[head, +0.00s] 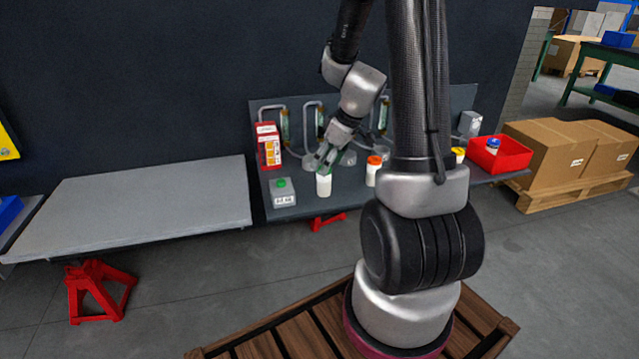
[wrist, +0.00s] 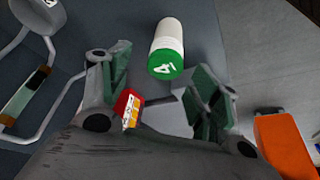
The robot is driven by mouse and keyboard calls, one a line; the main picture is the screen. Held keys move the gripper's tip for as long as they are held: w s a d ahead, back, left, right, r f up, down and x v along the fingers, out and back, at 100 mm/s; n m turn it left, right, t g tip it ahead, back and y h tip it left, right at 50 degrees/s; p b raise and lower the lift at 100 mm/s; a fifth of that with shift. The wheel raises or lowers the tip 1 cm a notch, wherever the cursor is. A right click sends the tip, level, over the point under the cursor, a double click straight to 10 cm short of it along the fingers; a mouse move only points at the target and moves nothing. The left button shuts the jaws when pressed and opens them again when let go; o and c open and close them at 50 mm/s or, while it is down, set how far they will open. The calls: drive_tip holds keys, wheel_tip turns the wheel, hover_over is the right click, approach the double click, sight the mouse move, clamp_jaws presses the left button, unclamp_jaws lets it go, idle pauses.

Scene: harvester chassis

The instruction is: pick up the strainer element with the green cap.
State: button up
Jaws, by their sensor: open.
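The strainer element with the green cap is a white cylinder standing upright (head: 323,186) on the grey bench in the head view; my gripper hides much of its top. In the wrist view its green cap (wrist: 165,66), with a white mark, faces the camera, and its white body shows behind. My gripper (head: 328,157) is just above it in the head view. In the wrist view my gripper (wrist: 160,92) has its fingers spread, with nothing held. The cap shows between and just beyond the fingertips, seemingly apart from them.
An orange-capped white cylinder (head: 373,171) stands to the right on the bench. A grey box with a green button (head: 284,197) and a red carton (head: 269,150) are to the left. A yellow-capped element (head: 458,155) and a red bin (head: 500,158) are further right.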

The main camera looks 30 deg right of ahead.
sight(320, 179)
drive_tip(key=x, duration=0.7)
drive_tip(key=shift+s+a+f, duration=0.1)
drive_tip(key=shift+s+f, duration=0.15)
drive_tip(key=shift+f, duration=0.1)
drive_tip(key=shift+c, duration=0.5)
drive_tip(key=c, duration=1.1)
